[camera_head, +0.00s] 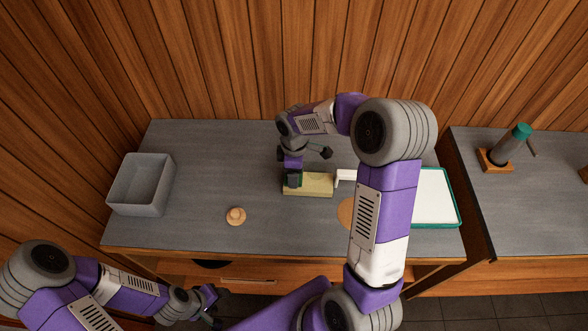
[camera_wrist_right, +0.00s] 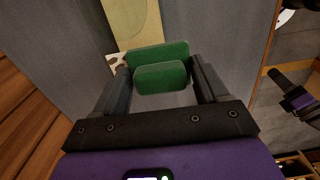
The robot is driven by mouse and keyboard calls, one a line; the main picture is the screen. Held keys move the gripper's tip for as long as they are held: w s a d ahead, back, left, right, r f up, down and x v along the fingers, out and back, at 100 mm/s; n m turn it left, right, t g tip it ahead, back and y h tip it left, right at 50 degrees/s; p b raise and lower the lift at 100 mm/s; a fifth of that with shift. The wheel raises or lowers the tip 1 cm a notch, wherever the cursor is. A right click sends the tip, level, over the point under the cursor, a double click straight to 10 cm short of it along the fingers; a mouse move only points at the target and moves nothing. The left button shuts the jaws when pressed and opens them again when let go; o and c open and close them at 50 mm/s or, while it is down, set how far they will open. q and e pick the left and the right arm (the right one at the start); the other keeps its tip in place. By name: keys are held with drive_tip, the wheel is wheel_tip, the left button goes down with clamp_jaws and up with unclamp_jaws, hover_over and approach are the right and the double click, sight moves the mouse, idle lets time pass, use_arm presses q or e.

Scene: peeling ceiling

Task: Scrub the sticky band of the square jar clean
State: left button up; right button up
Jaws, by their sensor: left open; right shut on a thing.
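My right gripper (camera_wrist_right: 160,82) is shut on a green block (camera_wrist_right: 160,77) with rounded corners. I cannot tell whether this is the square jar or a scrubbing pad. In the head view my right gripper (camera_head: 292,181) is at the left end of a pale yellow board (camera_head: 318,186) on the table. The yellow board also shows beyond the fingers in the right wrist view (camera_wrist_right: 133,22); contact with the block is unclear. No sticky band can be made out. My left gripper (camera_head: 212,304) is open and empty, low in front of the table edge.
A grey open bin (camera_head: 142,187) stands on the table's left. A small wooden knob (camera_head: 236,216) is at the front. A round tan mat (camera_head: 346,212) and a green-rimmed white tray (camera_head: 435,200) are partly behind my right arm.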

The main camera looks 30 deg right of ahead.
drive_tip(key=shift+f, duration=0.4)
idle(0.8)
drive_tip(key=shift+w+d+r, duration=0.1)
drive_tip(key=shift+w+d, duration=0.15)
drive_tip(key=shift+w, duration=0.05)
drive_tip(key=shift+w+d+p, duration=0.5)
drive_tip(key=shift+w+d, duration=0.1)
drive_tip(key=shift+w, duration=0.35)
drive_tip(key=shift+w+d+p, duration=0.3)
drive_tip(key=shift+w+d, duration=0.15)
drive_tip(key=shift+w, duration=0.2)
drive_tip(key=shift+w+d+p, duration=0.3)
drive_tip(key=shift+w+d, duration=0.15)
drive_tip(key=shift+w, duration=0.2)
drive_tip(key=shift+s+a, duration=0.1)
drive_tip(key=shift+s+a+b, duration=0.2)
drive_tip(key=shift+s+a, duration=0.2)
drive_tip(key=shift+s, duration=0.25)
drive_tip(key=shift+s+a+b, duration=0.2)
drive_tip(key=shift+s+a, duration=0.2)
drive_tip(key=shift+s, duration=0.2)
